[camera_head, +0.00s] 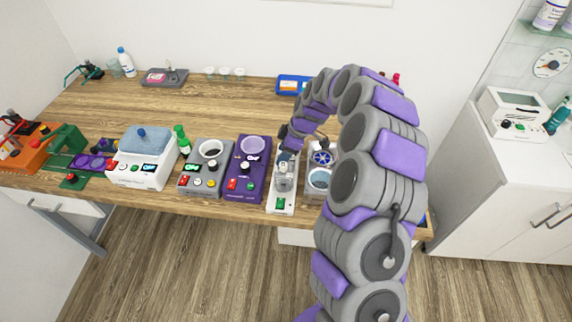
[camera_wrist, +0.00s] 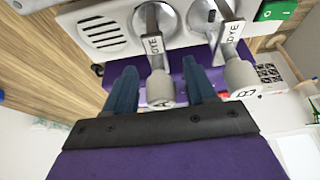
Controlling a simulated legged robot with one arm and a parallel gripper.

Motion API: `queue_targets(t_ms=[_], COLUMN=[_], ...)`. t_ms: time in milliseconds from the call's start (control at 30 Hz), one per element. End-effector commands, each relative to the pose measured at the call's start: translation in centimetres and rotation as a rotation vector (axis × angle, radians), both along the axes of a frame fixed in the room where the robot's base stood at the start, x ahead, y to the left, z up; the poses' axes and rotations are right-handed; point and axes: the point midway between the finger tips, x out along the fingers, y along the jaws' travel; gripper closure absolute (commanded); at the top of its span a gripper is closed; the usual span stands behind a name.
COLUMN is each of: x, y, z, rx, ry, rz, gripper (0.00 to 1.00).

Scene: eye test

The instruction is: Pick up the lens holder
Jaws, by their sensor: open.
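My gripper (camera_wrist: 160,70) is open, with two blue fingers pointing at a white device (camera_wrist: 88,30). Two metal arms with grey cylindrical ends stick out from this device. The left arm (camera_wrist: 152,42), its label partly readable as "OTE", has its grey end (camera_wrist: 160,89) between my fingers, with gaps on both sides. The right arm (camera_wrist: 229,40), labelled "DYE", has its grey end (camera_wrist: 241,77) outside my right finger. I cannot tell which part is the lens holder. In the head view my gripper (camera_head: 288,150) is above the slim white device (camera_head: 281,203), partly hiding it.
On the wooden table (camera_head: 200,105), a purple device (camera_head: 246,185) and a grey device (camera_head: 205,180) stand close on the left. The table's middle is mostly clear.

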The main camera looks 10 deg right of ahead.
Motion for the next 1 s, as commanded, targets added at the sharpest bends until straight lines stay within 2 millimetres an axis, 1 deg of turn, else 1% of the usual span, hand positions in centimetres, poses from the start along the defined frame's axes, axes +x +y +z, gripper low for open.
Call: queue_targets(t_ms=[67,633,1000], x=[0.01,0.01,0.01], y=[-0.01,-0.02,-0.02], z=[0.05,0.07,0.07], rx=[0.000,0.000,0.000], ry=[0.000,0.000,0.000], rz=[0.000,-0.001,-0.001], gripper=[0.45,1.00,1.00])
